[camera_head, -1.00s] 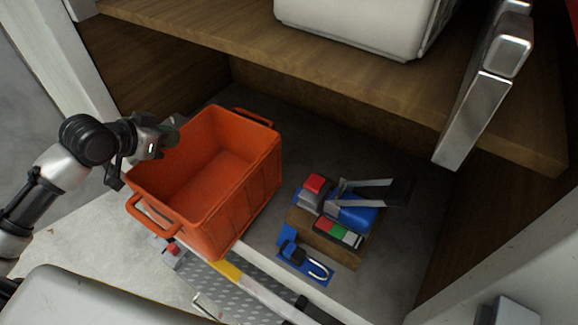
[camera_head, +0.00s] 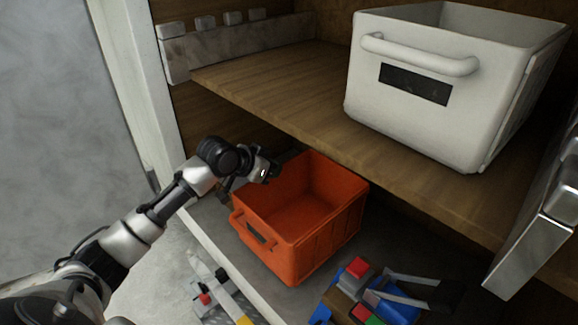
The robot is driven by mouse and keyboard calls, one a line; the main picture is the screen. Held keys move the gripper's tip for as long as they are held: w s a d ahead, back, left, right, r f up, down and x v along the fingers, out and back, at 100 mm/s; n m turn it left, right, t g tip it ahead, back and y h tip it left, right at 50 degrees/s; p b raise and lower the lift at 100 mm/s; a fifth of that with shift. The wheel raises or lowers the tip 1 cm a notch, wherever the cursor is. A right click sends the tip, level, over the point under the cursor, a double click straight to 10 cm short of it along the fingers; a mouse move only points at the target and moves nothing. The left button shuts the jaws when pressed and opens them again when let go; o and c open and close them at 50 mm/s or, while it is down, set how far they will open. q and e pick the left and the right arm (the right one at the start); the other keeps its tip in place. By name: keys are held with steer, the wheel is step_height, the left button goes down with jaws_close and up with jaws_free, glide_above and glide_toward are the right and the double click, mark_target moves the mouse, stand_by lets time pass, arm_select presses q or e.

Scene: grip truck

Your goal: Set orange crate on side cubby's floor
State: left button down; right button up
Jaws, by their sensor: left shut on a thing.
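The orange crate (camera_head: 325,240) is open-topped and looks empty. It is in the lower cubby, below the wooden shelf, at or just above the grey cubby floor (camera_head: 385,250); I cannot tell if its base touches. Its front handle faces the cubby's opening. My left gripper (camera_head: 268,174) is at the crate's left rim and shut on it; the fingertips are partly hidden. My right gripper is not in view.
A white bin (camera_head: 430,110) stands on the wooden shelf (camera_head: 290,105) above. Blue and red tools (camera_head: 380,298) lie on the cubby floor right of the crate. A metal post (camera_head: 535,225) stands at the right.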

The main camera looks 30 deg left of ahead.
mark_target(288, 170)
arm_select(q)
steer(key=p+x, duration=0.1)
steer(key=x, duration=0.2)
steer(key=p+x, duration=0.1)
steer(key=x, duration=0.2)
steer(key=shift+w+d+r, duration=0.1)
steer(key=shift+w+r, duration=0.05)
steer(key=shift+w, duration=0.25)
steer(key=c, duration=1.3)
jaws_free()
steer(key=shift+s, duration=0.1)
steer(key=shift+o, duration=0.2)
steer(key=b+v, duration=0.2)
steer(key=v, duration=0.8)
steer(key=shift+s+r, duration=0.1)
steer(key=shift+s, duration=0.25)
steer(key=shift+s+a+r, duration=0.25)
steer(key=shift+s+r, duration=0.15)
steer(key=shift+r, duration=0.05)
